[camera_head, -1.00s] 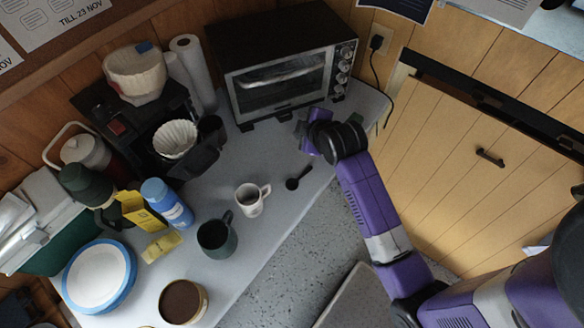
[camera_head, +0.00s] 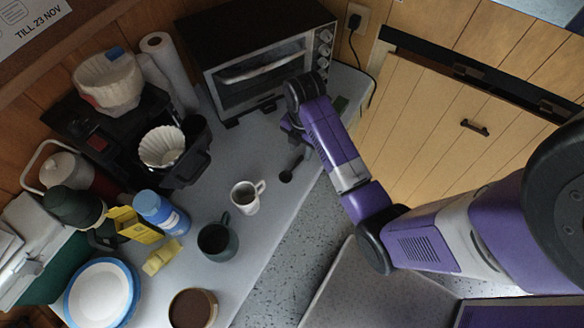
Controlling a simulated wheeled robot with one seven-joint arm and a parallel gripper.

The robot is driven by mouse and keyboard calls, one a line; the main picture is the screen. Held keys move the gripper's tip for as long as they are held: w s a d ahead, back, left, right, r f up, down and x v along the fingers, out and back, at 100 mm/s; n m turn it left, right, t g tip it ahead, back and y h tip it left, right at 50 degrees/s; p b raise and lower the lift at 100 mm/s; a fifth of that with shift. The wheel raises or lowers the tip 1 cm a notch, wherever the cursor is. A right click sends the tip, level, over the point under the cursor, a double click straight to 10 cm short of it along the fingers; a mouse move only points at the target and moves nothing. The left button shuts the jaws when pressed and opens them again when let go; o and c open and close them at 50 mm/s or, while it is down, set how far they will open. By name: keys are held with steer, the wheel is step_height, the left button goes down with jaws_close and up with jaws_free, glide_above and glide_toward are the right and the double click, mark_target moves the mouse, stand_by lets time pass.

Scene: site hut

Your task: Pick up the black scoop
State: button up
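The black scoop (camera_head: 291,169) lies on the grey counter, to the right of the white mug (camera_head: 247,196) and in front of the toaster oven. Its round end points toward the lower left and its handle runs to the upper right, toward my arm. My gripper (camera_head: 289,127) is above the counter, just beyond the scoop's handle end and in front of the oven. It is small, dark and partly hidden by my purple arm, so its fingers cannot be made out. I cannot tell whether it touches the scoop.
The toaster oven (camera_head: 262,62) stands close behind my gripper. A dark green mug (camera_head: 218,240), a blue bottle (camera_head: 160,212) and a brown-filled tub (camera_head: 192,309) stand to the left. The counter (camera_head: 262,235) is clear between the scoop and its front edge.

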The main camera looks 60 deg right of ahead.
mark_target(299, 161)
steer(key=f, duration=0.1)
steer(key=a+f, duration=0.1)
steer(key=f, duration=0.1)
steer(key=shift+w+f+p, duration=0.1)
steer(key=shift+f+p, duration=0.2)
steer(key=shift+f, duration=0.55)
jaws_close()
